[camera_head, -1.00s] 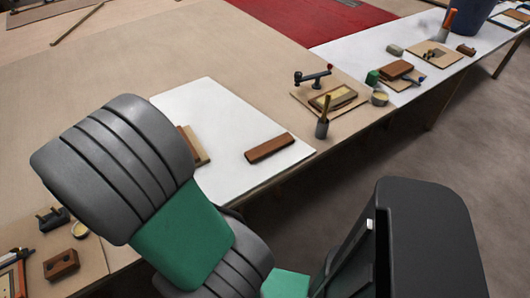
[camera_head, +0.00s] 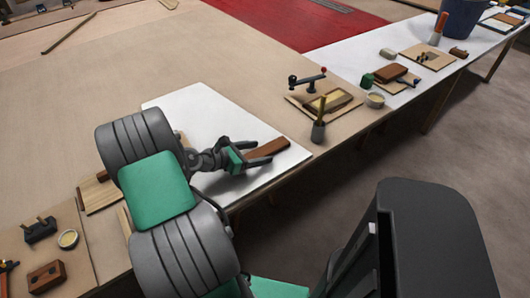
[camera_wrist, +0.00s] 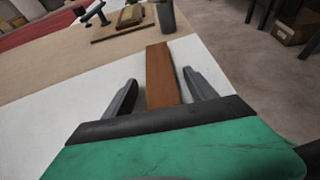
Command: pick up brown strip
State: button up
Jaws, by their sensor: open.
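The brown strip (camera_head: 268,148) lies flat on a white sheet (camera_head: 220,115) near the table's front edge. It also shows in the wrist view (camera_wrist: 161,72), running away from me between the fingers. My gripper (camera_head: 263,152) is open, low over the sheet at the strip's near end. In the wrist view my gripper (camera_wrist: 160,88) has one finger on each side of the strip, with a gap on both sides. The strip's near end is hidden behind the gripper body. I cannot tell how high the fingertips are above the sheet.
A dark cup (camera_head: 318,130) with a tool in it stands beyond the strip's far end, beside a board with a clamp (camera_head: 308,80). Light wooden pieces (camera_head: 100,190) lie left of my arm. The table's front edge is close to the strip.

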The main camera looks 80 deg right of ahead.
grip_shut()
dwell(0.6)
